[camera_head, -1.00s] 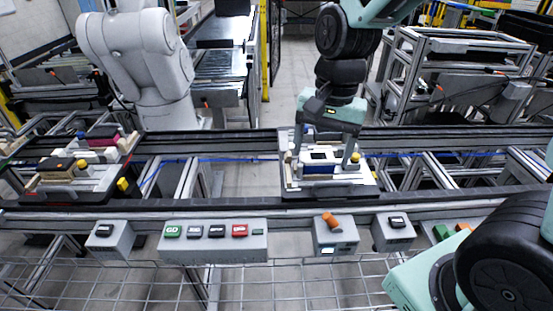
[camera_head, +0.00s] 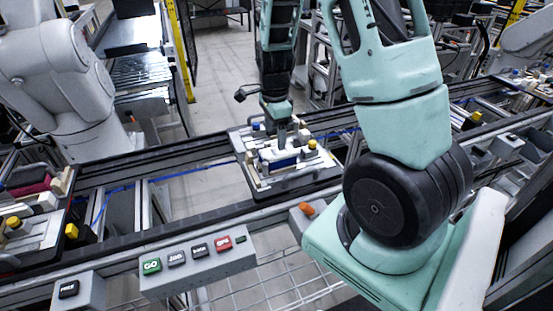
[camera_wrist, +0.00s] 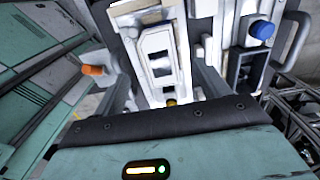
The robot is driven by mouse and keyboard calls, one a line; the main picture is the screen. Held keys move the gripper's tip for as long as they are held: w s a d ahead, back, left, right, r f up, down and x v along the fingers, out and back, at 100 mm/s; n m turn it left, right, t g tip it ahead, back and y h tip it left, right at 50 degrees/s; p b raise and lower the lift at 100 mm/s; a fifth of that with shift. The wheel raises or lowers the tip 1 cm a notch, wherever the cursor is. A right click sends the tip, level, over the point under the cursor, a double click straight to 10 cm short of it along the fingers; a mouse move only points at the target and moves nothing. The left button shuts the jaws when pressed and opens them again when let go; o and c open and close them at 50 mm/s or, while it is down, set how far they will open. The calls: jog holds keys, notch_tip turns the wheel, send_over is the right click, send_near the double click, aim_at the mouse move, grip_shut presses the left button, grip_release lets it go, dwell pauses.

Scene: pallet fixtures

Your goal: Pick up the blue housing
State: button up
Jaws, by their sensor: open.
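The blue housing (camera_head: 284,163) sits on a dark pallet (camera_head: 262,190) on the conveyor in the head view. It has blue sides and a white top with a dark slot. My gripper (camera_head: 281,133) points down over the pallet, close behind the housing in this view. My gripper is open. In the wrist view a white part with a dark slot (camera_wrist: 161,64) shows between grey finger shapes, and its sides are mostly hidden. I cannot tell whether the fingers touch the housing.
Pale blocks and a yellow knob (camera_head: 312,144) stand beside the housing. Another pallet with a maroon part (camera_head: 30,186) is at left. A button box (camera_head: 197,261) and an orange knob (camera_head: 306,208) line the front. A white robot arm (camera_head: 70,75) stands behind.

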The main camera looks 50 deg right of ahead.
aim_at(278, 153)
notch_tip(278, 153, down, 3)
jog(key=shift+r, duration=0.2)
jog(key=f, duration=0.1)
jog(key=f+p, duration=0.2)
jog(key=f, duration=0.1)
jog(key=shift+s+d+f, duration=0.1)
jog(key=shift+s+d, duration=0.2)
jog(key=shift+d, duration=0.05)
jog(key=shift+f, duration=0.55)
jog(key=c, duration=1.1)
